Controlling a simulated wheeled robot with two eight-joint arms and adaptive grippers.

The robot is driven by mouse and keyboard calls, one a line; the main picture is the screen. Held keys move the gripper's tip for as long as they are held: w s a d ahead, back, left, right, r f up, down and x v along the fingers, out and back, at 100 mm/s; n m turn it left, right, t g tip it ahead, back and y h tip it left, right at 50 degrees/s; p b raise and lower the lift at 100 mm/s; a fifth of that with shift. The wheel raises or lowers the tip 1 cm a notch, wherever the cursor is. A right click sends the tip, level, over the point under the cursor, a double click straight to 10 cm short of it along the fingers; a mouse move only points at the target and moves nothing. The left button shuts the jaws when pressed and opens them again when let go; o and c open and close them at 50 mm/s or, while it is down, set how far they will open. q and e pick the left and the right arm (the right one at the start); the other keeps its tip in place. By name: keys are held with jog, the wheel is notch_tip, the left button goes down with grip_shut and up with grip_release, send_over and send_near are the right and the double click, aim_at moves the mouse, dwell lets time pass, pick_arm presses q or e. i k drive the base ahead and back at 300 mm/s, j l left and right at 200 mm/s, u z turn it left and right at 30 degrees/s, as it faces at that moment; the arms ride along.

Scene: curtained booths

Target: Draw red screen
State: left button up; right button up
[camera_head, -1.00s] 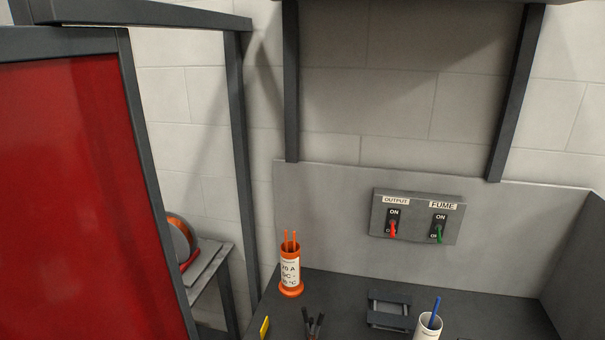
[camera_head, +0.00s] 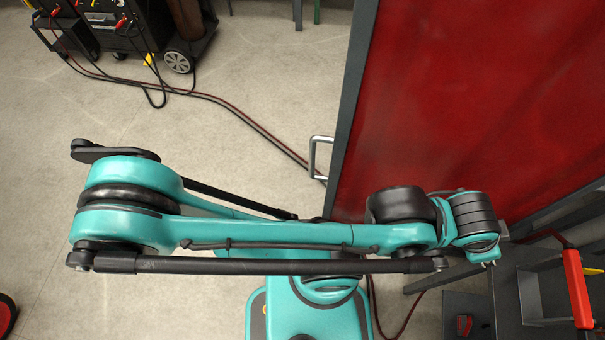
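The red screen (camera_head: 470,100) is a translucent red panel in a dark grey frame, filling the upper right. A silver loop handle (camera_head: 318,158) stands out from the left edge of its frame. My teal and black arm reaches across the picture from the left, below the handle and in front of the screen's lower part. Its wrist lies over the lower edge of the screen. No gripper fingers show on it, and the handle is clear of the arm. My other gripper is not in view.
A black wheeled cart (camera_head: 125,30) with cables stands at top left, and a long cable (camera_head: 240,113) runs across the floor toward the screen. A dark metal structure with a red bar (camera_head: 577,285) is at lower right.

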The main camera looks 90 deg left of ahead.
aim_at(504, 100)
jog(key=k+u, duration=0.35)
jog(key=k+j+u, duration=0.15)
jog(key=u, duration=0.2)
jog(key=k+j+u, duration=0.3)
jog(key=i+u, duration=0.15)
jog(key=u, duration=0.2)
jog(key=i+l+u, duration=0.1)
jog(key=u, duration=0.25)
jog(key=i+l+u, duration=0.15)
jog(key=u, duration=0.2)
